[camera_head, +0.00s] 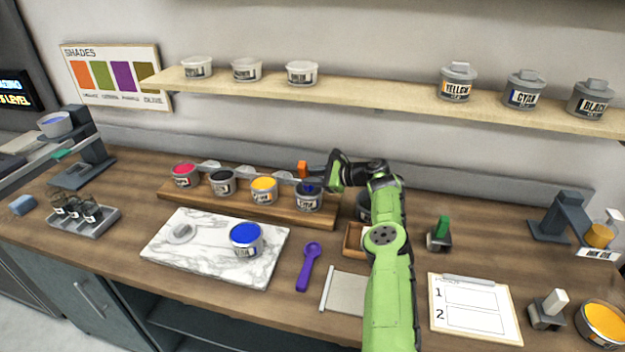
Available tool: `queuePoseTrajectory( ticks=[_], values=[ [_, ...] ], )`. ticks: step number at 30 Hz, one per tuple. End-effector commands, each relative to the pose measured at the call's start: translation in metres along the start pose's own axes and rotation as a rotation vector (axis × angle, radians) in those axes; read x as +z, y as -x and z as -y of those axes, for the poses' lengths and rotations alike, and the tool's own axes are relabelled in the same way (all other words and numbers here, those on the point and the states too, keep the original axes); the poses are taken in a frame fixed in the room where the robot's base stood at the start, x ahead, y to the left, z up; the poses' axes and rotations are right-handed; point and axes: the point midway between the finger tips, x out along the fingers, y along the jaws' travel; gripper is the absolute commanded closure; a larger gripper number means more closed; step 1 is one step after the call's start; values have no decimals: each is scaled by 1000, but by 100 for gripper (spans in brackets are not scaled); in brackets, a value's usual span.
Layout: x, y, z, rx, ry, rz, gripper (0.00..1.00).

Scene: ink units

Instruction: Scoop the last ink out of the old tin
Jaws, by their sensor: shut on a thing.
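My gripper (322,182) is at the end of my green arm, at the right end of the wooden rack. It is shut on a small orange-handled tool (302,169); the tool's lower end is hard to make out. Just below is a tin with dark blue ink (308,201), partly hidden by the gripper; I cannot tell whether the tool touches it. A second tin, full of bright blue ink (246,240), stands open on the marble slab (190,255). Which of the two is the old tin is not clear. A purple spoon (308,268) lies on the bench right of the slab.
The wooden rack (240,209) also holds red (184,175), black (222,183) and yellow (263,190) tins. A lid (181,233) lies on the slab. A small wooden tray (353,240) and a clipboard (473,308) are near my arm. Several tins stand on the shelf (380,95).

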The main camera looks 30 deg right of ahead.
Motion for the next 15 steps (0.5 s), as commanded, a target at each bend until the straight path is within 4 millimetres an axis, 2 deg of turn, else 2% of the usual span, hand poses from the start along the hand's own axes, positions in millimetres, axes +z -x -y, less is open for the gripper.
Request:
queuePoseTrajectory(
  ticks=[1, 15],
  values=[
    [10, 4, 6, -1, 2, 1, 100],
    [54, 22, 31, -1, 2, 0, 100]
  ],
)
